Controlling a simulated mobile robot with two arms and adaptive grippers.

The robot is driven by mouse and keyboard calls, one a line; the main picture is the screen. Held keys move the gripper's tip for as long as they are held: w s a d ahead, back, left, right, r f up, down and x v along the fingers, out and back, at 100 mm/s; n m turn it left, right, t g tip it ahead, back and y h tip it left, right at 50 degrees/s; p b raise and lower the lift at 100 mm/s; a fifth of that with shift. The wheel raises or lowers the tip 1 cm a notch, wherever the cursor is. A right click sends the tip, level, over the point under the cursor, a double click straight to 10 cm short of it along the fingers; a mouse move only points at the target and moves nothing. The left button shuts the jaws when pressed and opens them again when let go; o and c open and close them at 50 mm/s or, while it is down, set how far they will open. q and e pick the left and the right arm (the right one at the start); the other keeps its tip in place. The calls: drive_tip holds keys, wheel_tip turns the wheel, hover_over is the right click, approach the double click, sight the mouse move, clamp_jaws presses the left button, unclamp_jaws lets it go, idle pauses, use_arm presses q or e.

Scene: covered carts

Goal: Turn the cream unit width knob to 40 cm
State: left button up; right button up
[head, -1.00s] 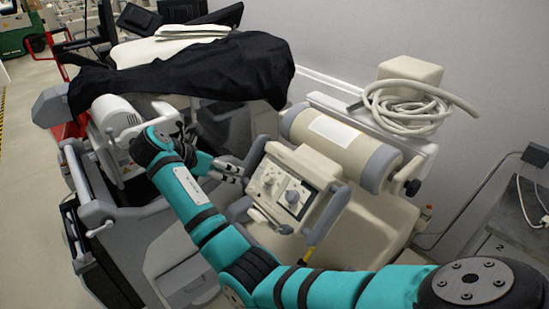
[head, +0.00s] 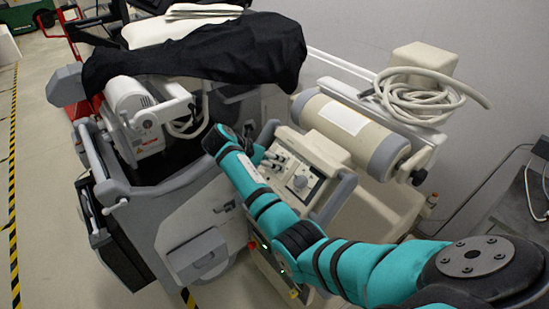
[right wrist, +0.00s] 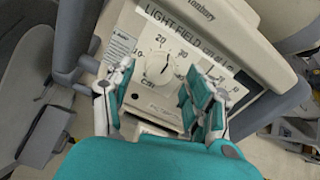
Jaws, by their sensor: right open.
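The cream unit (head: 318,150) has a sloped control panel, with a pale round knob (head: 299,182) showing in the head view. My right gripper (head: 272,160) is over the panel's left part there. In the right wrist view, a white round knob (right wrist: 160,68) sits under a "LIGHT FIELD" label. Its dark mark points up and slightly right, between 20 and 30. My right gripper (right wrist: 160,75) is open, one finger on each side of this knob, apparently not touching it. The right finger hides part of the panel. I cannot read whether this knob is the width one. My left gripper is not in view.
A grey handle (head: 335,200) edges the panel's right side. A cream cylinder (head: 345,125) and a coiled hose (head: 405,95) are behind it. A black cover (head: 200,55) drapes the cart. Open floor (head: 45,190) lies at the left.

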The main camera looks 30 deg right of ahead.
drive_tip(key=shift+x, duration=0.9)
drive_tip(key=shift+c, duration=0.4)
clamp_jaws()
